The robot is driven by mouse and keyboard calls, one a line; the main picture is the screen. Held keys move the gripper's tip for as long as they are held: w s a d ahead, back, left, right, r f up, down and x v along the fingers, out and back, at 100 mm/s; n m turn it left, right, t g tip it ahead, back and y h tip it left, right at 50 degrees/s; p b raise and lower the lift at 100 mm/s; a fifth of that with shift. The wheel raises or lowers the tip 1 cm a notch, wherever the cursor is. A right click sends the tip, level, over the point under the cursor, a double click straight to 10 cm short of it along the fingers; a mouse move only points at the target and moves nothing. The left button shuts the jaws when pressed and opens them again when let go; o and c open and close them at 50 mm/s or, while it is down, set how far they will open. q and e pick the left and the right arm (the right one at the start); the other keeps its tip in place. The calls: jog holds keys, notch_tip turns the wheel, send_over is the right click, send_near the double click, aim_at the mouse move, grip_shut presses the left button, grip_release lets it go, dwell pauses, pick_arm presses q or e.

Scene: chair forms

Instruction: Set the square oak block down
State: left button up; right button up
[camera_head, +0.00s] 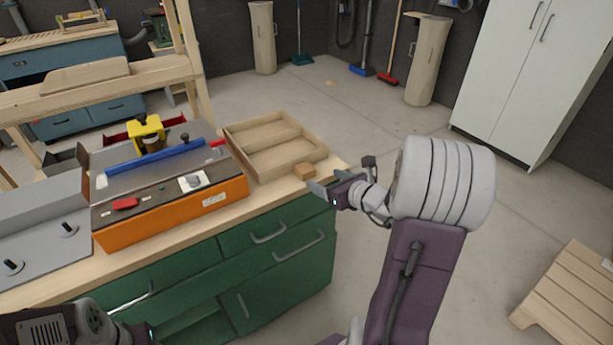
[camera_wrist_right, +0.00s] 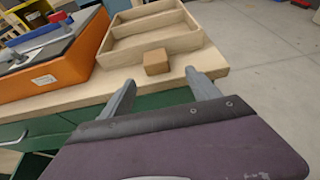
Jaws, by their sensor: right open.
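The square oak block (camera_head: 304,170) rests on the wooden worktop near its right end, just in front of the wooden tray. It also shows in the right wrist view (camera_wrist_right: 156,61), beyond my fingertips and between their lines. My right gripper (camera_head: 314,187) is open and empty at the worktop's front edge, apart from the block. Its two fingers show spread in the right wrist view (camera_wrist_right: 160,84). My left arm shows at the bottom left of the head view, but its fingers are not visible.
The divided wooden tray (camera_head: 318,151) lies behind the block. An orange machine (camera_head: 172,216) with a blue fence stands left on the worktop (camera_head: 269,207). Green drawers (camera_head: 290,270) are below. A slatted wooden piece (camera_head: 572,292) is at the lower right. Open floor lies right of the bench.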

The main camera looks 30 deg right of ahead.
aim_at(310, 172)
jog(key=x, duration=0.2)
jog(key=shift+w+a+f, duration=0.15)
jog(key=shift+w+a, duration=0.2)
jog(key=shift+w+d+f, duration=0.15)
jog(key=shift+w, duration=0.25)
jog(key=x, duration=0.3)
jog(key=b+x, duration=0.1)
jog(key=x, duration=0.1)
jog(key=shift+w+r, duration=0.15)
jog(key=shift+r, duration=0.25)
jog(key=shift+c, duration=0.3)
grip_shut()
notch_tip(310, 172, up, 4)
jog(key=shift+p, duration=0.9)
jog(key=s+d+r+p, duration=0.4)
jog(key=s+d+r, duration=0.3)
jog(key=s, duration=0.1)
jog(key=shift+s+d, duration=0.3)
jog(key=shift+d, duration=0.05)
